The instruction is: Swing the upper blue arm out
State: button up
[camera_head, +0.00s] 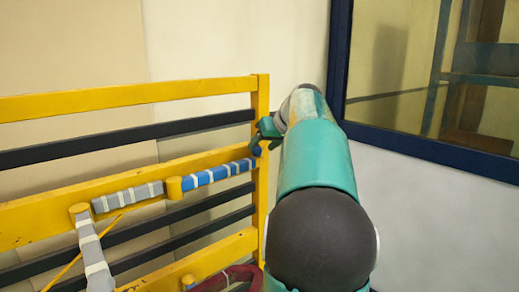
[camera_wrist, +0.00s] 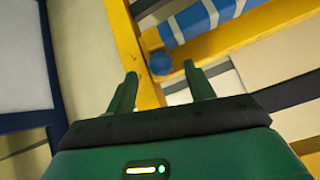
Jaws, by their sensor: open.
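The upper blue arm (camera_head: 215,174) is a blue bar with white bands. It runs along the yellow frame from a yellow round pivot (camera_head: 174,187) toward the frame's right post. In the wrist view the blue arm (camera_wrist: 208,18) crosses the top, and a round blue piece (camera_wrist: 160,63) shows below it by the yellow post. My gripper (camera_head: 265,135) is at the right post, by the arm's right end. In the wrist view its two fingers (camera_wrist: 160,84) are spread apart with nothing between them, the blue piece showing just beyond. Contact cannot be told.
The yellow frame (camera_head: 130,97) has dark rails (camera_head: 120,145) behind it. A grey banded arm (camera_head: 128,197) and another grey banded piece (camera_head: 93,255) join at a yellow pivot at left. A dark red piece (camera_head: 232,277) lies low. A dark blue window frame (camera_head: 338,60) is at right.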

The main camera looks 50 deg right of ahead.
jog(key=shift+x, duration=1.45)
grip_shut()
jog(key=shift+s+a, duration=0.1)
jog(key=shift+a, duration=0.05)
